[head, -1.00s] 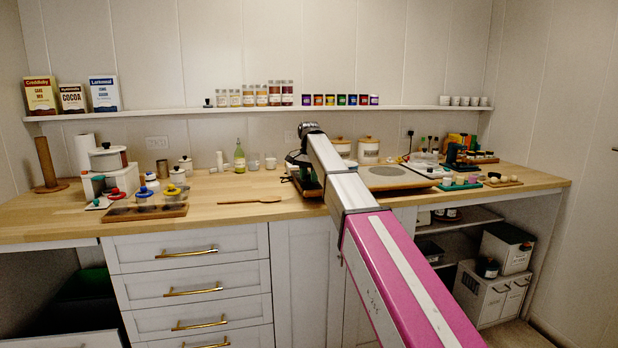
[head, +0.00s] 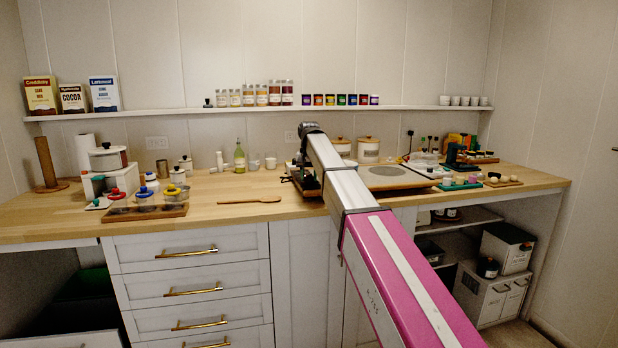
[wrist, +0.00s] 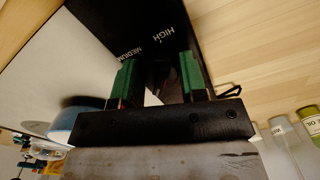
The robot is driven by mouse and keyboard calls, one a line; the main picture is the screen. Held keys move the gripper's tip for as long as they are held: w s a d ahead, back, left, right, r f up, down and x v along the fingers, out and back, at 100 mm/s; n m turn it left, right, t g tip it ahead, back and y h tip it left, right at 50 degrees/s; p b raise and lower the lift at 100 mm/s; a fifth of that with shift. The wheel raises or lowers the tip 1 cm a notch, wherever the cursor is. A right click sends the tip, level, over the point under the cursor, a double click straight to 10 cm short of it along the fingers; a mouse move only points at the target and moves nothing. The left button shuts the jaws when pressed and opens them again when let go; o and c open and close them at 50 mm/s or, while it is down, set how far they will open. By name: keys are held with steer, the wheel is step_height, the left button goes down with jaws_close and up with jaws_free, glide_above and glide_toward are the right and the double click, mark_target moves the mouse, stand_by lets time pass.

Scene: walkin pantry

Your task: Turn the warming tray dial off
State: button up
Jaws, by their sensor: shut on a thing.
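The warming tray shows in the wrist view as a pale flat top (wrist: 60,75) with a black control panel (wrist: 115,25) beside it. The words HIGH and MEDIUM are printed on the panel. My gripper (wrist: 157,78) has its two green-padded fingers on either side of the dark dial (wrist: 160,72) and is shut on it. The dial's pointer and the rest of its markings are hidden or too dark to read. In the head view my arm hides most of the gripper and the dial; the tray's pale top (head: 418,180) shows to the right of the arm.
A wooden spoon (head: 250,201) lies on the counter left of my arm. A green bottle (head: 239,155) and small cups stand behind it. Crowded small items stand right of the warming tray. The front counter left of my arm is mostly clear.

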steer(key=n, duration=0.4)
steer(key=shift+n, duration=2.1)
steer(key=o, duration=0.9)
